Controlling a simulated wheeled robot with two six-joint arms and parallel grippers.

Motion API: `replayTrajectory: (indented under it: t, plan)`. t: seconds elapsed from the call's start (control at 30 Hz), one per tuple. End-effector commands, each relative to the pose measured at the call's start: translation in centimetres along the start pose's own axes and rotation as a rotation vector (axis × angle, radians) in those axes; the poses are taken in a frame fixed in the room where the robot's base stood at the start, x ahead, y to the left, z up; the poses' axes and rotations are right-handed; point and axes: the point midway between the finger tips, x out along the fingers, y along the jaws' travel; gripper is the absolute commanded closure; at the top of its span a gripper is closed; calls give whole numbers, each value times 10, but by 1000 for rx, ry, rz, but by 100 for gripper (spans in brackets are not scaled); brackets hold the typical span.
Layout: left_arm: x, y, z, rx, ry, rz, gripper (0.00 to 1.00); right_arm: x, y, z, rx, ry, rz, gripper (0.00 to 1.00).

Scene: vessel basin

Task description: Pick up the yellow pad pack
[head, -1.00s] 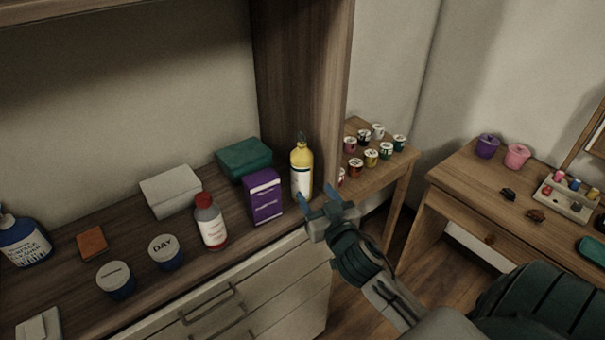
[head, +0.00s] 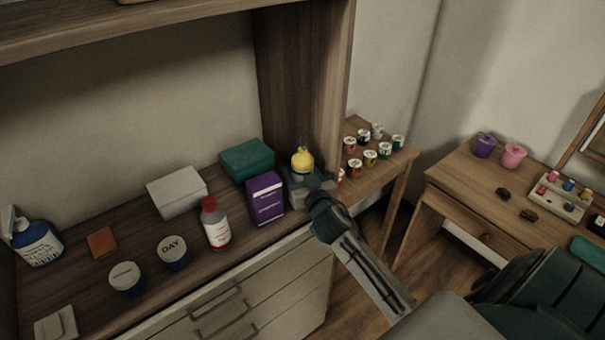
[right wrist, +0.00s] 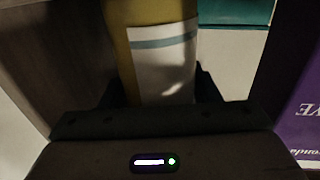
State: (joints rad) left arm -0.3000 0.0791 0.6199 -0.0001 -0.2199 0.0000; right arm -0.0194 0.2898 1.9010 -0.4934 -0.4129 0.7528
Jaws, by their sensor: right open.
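The yellow thing at my right gripper (head: 306,184) looks like a bottle (head: 302,160) with a rounded yellow top; I see no clear yellow pad pack. The bottle stands at the right end of the wooden counter, beside the upright panel. My right gripper is in front of it, hiding its lower part in the head view. In the right wrist view the bottle's yellow body and white label (right wrist: 163,62) fill the space between the open fingers (right wrist: 157,92). I cannot tell whether the fingers touch it. My left gripper is not in view.
A purple box (head: 266,198) stands close left of the bottle. A green pack (head: 247,160) and a white pack (head: 177,192) lie behind. A red-capped bottle (head: 216,226), lidded jars (head: 173,252) and an orange pad (head: 102,242) are further left. Small pots (head: 370,158) stand on a side table.

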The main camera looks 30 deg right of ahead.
Motion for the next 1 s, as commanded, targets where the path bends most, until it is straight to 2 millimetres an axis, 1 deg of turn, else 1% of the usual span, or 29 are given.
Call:
replayTrajectory:
  t: [0.13, 0.17, 0.2, 0.3, 0.53, 0.67, 0.77, 0.93, 0.97, 1.0]
  plan:
    - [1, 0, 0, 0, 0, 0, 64, 0, 0, 1, 0, 0, 0, 44]
    - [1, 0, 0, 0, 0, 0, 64, 0, 0, 1, 0, 0, 0, 48]
    - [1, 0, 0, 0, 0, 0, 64, 0, 0, 1, 0, 0, 0, 56]
    - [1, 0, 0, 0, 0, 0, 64, 0, 0, 1, 0, 0, 0, 73]
    - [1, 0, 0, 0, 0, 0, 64, 0, 0, 0, 0, 0, 0, 73]
    - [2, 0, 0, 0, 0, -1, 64, 0, 0, -3, 0, 2, 0, 73]
    - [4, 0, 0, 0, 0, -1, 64, 0, 0, -10, 1, 2, 0, 73]
    - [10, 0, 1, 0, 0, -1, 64, 0, 0, -34, 0, 6, 0, 73]
    - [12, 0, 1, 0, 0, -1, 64, -2, 0, -36, 0, 5, -1, 73]
    - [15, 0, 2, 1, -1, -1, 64, -12, -4, -32, 2, 0, -1, 73]
